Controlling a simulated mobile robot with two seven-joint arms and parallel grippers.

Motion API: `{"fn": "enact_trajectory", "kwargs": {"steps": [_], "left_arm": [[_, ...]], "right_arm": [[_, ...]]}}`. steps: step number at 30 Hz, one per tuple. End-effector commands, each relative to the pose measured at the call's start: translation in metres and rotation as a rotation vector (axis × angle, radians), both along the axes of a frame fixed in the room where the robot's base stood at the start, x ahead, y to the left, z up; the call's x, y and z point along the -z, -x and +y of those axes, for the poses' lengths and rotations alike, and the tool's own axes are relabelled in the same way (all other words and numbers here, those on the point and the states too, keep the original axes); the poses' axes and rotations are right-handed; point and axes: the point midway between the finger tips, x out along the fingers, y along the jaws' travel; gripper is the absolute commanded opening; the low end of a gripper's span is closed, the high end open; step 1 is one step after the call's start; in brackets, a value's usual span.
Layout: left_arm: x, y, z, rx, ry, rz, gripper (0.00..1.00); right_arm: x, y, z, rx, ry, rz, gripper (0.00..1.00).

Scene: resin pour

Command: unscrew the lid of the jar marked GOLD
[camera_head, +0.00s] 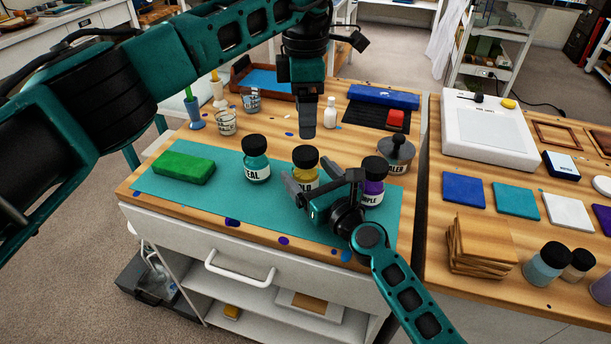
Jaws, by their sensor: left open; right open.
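The GOLD jar (302,174) stands upright on the teal mat (222,205), with yellow contents and a black lid (305,155) on it. Part of its label is hidden by my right gripper. My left gripper (309,132) points straight down just above the black lid, open as seen edge-on, apart from the lid as far as I can tell. My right gripper (318,181) is open low at the front of the GOLD jar, its fingers to either side. I cannot tell whether they touch it.
The TEAL jar (256,162) stands left of the GOLD jar. The PURPLE jar (373,187) is close on the right, partly behind my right gripper. A grey SEALER can (396,155) stands behind it. A green block (184,168) lies at the mat's left.

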Motion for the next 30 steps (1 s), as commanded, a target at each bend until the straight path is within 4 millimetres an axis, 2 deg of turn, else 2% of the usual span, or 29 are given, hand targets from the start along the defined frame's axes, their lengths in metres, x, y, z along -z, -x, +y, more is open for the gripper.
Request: {"fn": "enact_trajectory", "kwargs": {"steps": [8,19,30], "left_arm": [[0.000,0.000,0.000,0.000,0.001,0.000,0.74],[0.000,0.000,0.000,0.000,0.001,0.000,0.74],[0.000,0.000,0.000,0.000,0.001,0.000,0.74]], "right_arm": [[0.000,-0.016,0.009,0.000,-0.002,0.001,0.87],[0.000,-0.018,0.011,0.000,0.000,0.001,0.87],[0.001,-0.017,0.011,0.000,-0.001,0.002,0.53]]}}
